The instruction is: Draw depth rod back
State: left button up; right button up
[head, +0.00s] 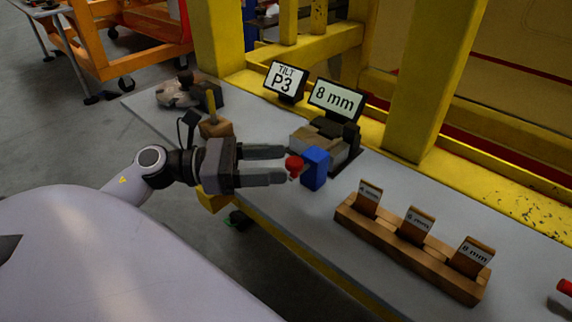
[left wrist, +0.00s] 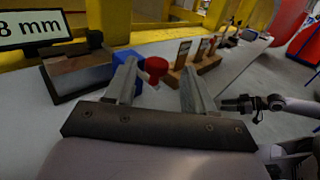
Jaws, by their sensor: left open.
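A red knob (head: 294,166), which I take for the end of the depth rod, sticks out from a blue block (head: 316,168) on the bench. My left gripper (head: 285,166) is open and empty, with its fingertips pointing at the knob. In the left wrist view the knob (left wrist: 156,66) shows between the two fingertips, nearer the left finger. I cannot tell whether a finger touches it. The blue block (left wrist: 126,58) is partly hidden behind that finger. My right gripper (left wrist: 243,103) shows at the right of the left wrist view, away from the knob.
Behind the block stand a wood-and-dark fixture (head: 322,140), an "8 mm" sign (head: 336,100) and a "TILT P3" sign (head: 285,79). A wooden rack (head: 408,252) with three labelled blocks is to the right. Yellow posts (head: 425,80) line the back.

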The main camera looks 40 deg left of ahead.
pick_arm(q)
jog(key=shift+v, duration=1.6)
pick_arm(e)
jog(key=shift+f, duration=0.4)
